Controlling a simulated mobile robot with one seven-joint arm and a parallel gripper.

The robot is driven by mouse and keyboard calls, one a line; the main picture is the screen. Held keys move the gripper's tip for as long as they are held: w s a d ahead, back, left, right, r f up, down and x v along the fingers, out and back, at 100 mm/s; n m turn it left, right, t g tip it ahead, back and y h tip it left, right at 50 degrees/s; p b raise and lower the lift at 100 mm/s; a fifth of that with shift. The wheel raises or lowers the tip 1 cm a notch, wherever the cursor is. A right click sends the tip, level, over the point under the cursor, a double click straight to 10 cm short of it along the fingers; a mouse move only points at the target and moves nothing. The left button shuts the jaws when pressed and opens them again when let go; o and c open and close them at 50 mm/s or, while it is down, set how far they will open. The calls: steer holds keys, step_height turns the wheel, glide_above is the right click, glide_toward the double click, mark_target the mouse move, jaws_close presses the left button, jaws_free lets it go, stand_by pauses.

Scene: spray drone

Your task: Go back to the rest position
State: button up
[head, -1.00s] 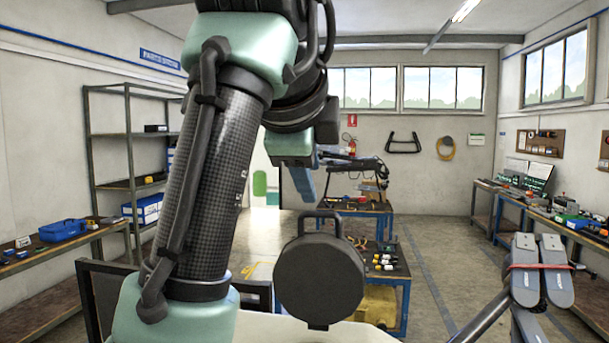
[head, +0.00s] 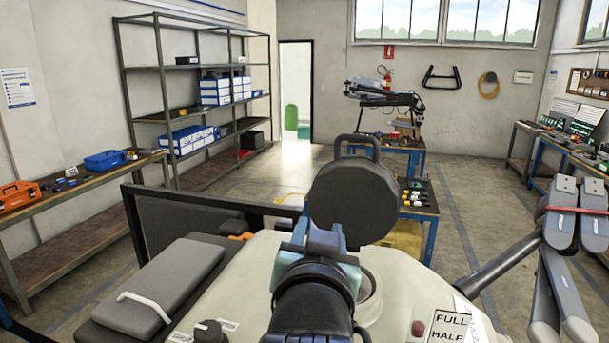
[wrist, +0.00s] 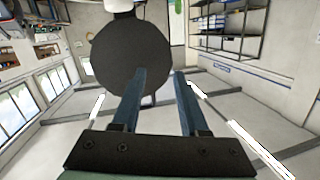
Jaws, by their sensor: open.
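The spray drone's pale tank (head: 262,252) fills the lower part of the head view. A black round lid (head: 352,195) with a loop handle stands upright and open beside the tank's round filler mouth (head: 371,288), which is partly hidden by my arm. My gripper (head: 319,236) is in front of the lid, above the tank, with blue fingers pointing away from the camera. In the wrist view my gripper (wrist: 158,72) has its fingers apart with nothing held between them. The lid (wrist: 130,50) shows behind the fingers; I cannot tell whether they touch it.
Folded grey drone arms (head: 565,235) rise at the right, and a black frame (head: 205,198) stands behind the tank. A grey box (head: 160,285) lies at the left. A bench with an orange case (head: 18,196) and shelves are further left. The floor beyond is mostly clear.

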steer(key=s+a+r+n+t+y+b, duration=0.1)
steer(key=s+a+r+n+t+b, duration=0.1)
steer(key=s+r+t+b, duration=0.8)
steer(key=s+r+n+t, duration=0.1)
steer(key=s+r, duration=0.2)
steer(key=s, duration=0.3)
steer(key=shift+b, duration=0.3)
